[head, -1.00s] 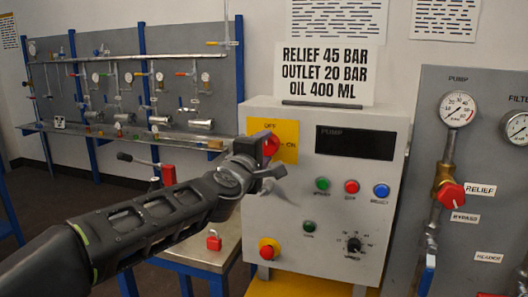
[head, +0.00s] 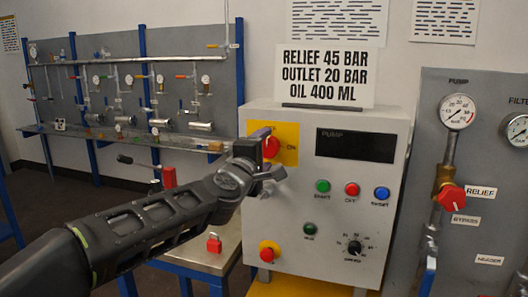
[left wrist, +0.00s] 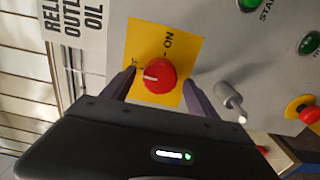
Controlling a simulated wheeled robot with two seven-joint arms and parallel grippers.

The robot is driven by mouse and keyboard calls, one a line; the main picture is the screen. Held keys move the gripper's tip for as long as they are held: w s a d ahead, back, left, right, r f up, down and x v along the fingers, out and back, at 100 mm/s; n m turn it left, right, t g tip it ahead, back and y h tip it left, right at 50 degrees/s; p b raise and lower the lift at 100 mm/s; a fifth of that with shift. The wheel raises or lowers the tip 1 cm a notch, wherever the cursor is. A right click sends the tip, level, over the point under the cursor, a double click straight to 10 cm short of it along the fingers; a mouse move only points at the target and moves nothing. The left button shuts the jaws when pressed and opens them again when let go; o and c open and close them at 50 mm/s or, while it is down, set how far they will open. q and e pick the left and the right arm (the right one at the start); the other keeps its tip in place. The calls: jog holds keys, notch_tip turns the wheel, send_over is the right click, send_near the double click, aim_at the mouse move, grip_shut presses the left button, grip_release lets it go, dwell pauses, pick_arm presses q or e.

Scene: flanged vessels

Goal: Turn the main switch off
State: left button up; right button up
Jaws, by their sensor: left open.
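The main switch is a red rotary knob (head: 271,147) on a yellow plate (head: 289,131) at the upper left of the grey control box. In the left wrist view the knob (left wrist: 160,75) shows a white mark on its left side, the side of the partly hidden OFF label. The ON label is above it there. My left gripper (left wrist: 160,80) is open, with one finger on each side of the knob. I cannot tell whether the fingers touch it. In the head view my left gripper (head: 265,157) partly covers the knob and plate. My right gripper is out of view.
The control box (head: 265,215) carries a dark display (head: 355,145), several coloured buttons, a black dial (head: 354,246) and a red emergency button (head: 268,251). A grey lever-like part (left wrist: 232,100) is close to the right finger.

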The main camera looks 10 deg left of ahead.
pick_arm(q)
jog(key=s, duration=0.7)
jog(key=shift+s+a, duration=0.25)
jog(key=shift+s, duration=0.1)
